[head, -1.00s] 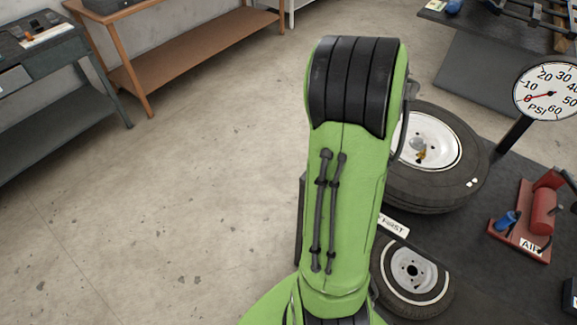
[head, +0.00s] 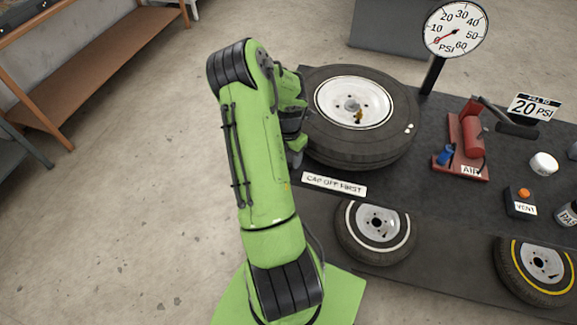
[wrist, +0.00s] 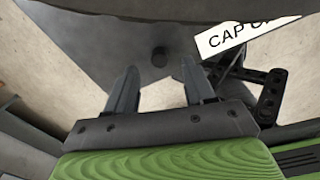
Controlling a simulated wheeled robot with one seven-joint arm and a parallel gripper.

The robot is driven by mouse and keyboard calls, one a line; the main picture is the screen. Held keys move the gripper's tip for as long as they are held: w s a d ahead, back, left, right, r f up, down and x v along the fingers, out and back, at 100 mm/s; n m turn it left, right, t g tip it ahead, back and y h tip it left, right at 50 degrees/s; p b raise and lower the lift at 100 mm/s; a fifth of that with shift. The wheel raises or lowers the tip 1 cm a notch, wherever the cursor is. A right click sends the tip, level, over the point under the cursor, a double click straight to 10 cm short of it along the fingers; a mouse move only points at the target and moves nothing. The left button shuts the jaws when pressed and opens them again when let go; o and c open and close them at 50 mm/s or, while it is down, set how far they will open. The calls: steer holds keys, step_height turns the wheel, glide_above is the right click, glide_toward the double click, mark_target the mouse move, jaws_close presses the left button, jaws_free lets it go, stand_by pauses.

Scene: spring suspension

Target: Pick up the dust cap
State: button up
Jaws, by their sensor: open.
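My gripper (wrist: 157,82) is open in the wrist view, with nothing between its two fingers. A small dark round piece (wrist: 159,57) shows just beyond the fingertips, against a grey surface; I cannot tell whether it is the dust cap. In the head view, a large tire (head: 360,152) lies flat on the dark bench with its white wheel up. A small brass-coloured piece (head: 359,117) stands on the wheel near its grey centre; whether this is a cap or the valve is too small to tell. My arm mostly hides my gripper at the tire's left side in the head view.
Two smaller tires (head: 375,250) (head: 535,290) are at the front. A pressure gauge (head: 456,30) and red air pump (head: 466,140) stand beyond.

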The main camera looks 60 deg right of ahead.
mark_target(289, 164)
step_height(289, 164, down, 3)
steer(key=shift+d+f, duration=0.1)
steer(key=shift+f, duration=0.1)
jaws_close()
steer(key=shift+r, duration=0.15)
step_height(289, 164, up, 13)
steer(key=p, duration=0.2)
stand_by(0.3)
